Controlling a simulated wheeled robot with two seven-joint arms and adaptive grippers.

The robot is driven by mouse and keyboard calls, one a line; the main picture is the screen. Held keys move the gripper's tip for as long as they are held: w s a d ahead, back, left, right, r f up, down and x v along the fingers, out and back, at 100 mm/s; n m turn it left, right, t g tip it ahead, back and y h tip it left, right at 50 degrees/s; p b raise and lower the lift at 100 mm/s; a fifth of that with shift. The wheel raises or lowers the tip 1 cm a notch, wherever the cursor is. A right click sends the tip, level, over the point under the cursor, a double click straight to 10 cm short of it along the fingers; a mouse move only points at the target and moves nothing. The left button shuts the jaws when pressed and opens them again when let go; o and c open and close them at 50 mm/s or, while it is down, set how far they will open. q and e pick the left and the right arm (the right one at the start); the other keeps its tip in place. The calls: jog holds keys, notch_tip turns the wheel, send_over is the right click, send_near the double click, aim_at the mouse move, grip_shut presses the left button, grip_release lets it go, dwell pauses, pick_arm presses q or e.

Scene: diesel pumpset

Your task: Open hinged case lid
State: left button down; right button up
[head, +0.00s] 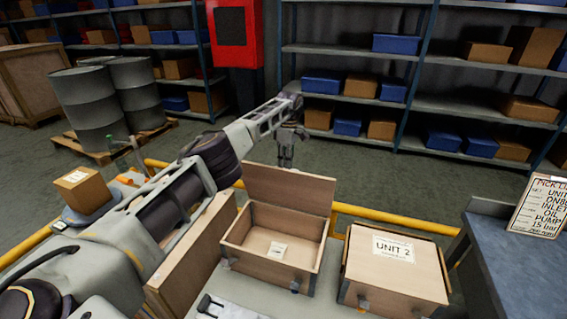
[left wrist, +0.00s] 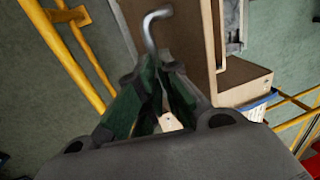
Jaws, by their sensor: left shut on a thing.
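A wooden case (head: 268,262) stands open in the middle of the head view, with a small white label inside. Its hinged lid (head: 290,188) stands up at the back edge, raised well off the box. My left gripper (head: 286,160) is just behind the lid's top edge, pointing down. In the left wrist view its green-padded fingers (left wrist: 160,82) are closed together at a bent grey metal handle (left wrist: 150,30), beside a wooden panel (left wrist: 190,40). The exact grip is partly hidden by the fingers. My right gripper is not in view.
A closed case marked UNIT 2 (head: 393,268) stands close on the right. A wooden panel (head: 195,255) stands left of the open case, partly behind my left arm. A yellow rail (head: 385,222) runs behind. A blue-grey table (head: 520,270) is at the right.

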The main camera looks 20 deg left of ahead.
pick_arm(q)
jog(key=shift+s+d+f, duration=0.15)
jog(key=shift+f, duration=0.7)
jog(key=c, duration=1.7)
grip_release()
jog(key=shift+o, duration=0.9)
jog(key=shift+f, duration=0.15)
notch_tip(320, 180, up, 11)
